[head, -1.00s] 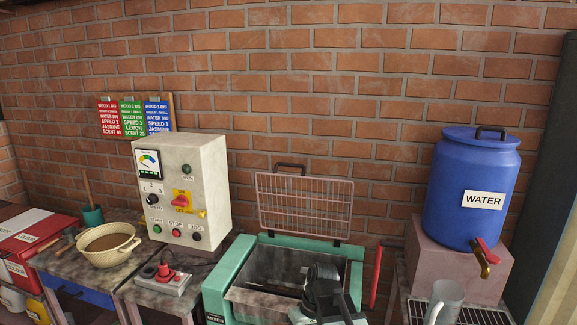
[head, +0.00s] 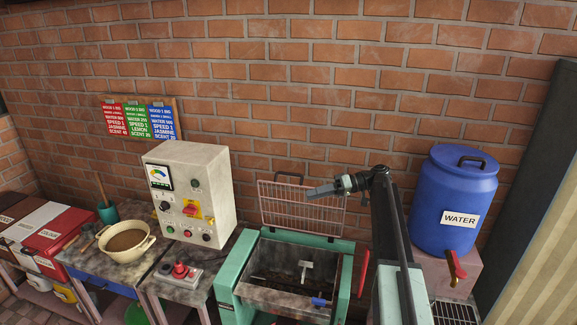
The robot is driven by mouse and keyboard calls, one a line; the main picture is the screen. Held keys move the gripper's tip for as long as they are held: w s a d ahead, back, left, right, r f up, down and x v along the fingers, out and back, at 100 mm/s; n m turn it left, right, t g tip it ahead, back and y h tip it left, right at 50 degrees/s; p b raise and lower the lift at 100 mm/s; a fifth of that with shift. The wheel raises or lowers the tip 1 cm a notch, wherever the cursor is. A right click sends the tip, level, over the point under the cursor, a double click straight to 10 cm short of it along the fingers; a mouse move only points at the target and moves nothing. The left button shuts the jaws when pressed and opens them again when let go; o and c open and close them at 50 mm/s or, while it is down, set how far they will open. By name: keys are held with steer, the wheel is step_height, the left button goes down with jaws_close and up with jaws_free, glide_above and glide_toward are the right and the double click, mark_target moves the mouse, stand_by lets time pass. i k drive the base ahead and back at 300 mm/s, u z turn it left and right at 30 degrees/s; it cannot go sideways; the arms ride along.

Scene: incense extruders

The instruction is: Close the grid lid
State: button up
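The grid lid (head: 285,205) is a pinkish wire grid. It stands open and upright at the back of the green machine (head: 228,285), against the brick wall. The machine's metal trough (head: 262,297) is uncovered, and mixing parts show inside it. My gripper (head: 312,192) is raised at the lid's height and points left. My arm rises at the right of the machine.
A blue water barrel (head: 455,200) with a tap stands on a pink block at the right. A red lever (head: 363,274) is at the machine's right side. A grey control box (head: 190,194), a bowl (head: 126,243) and a red-buttoned switch box (head: 179,275) are at the left.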

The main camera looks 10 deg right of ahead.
mark_target(272, 227)
steer(key=z, duration=0.05)
steer(key=i, duration=1)
steer(key=u, duration=0.05)
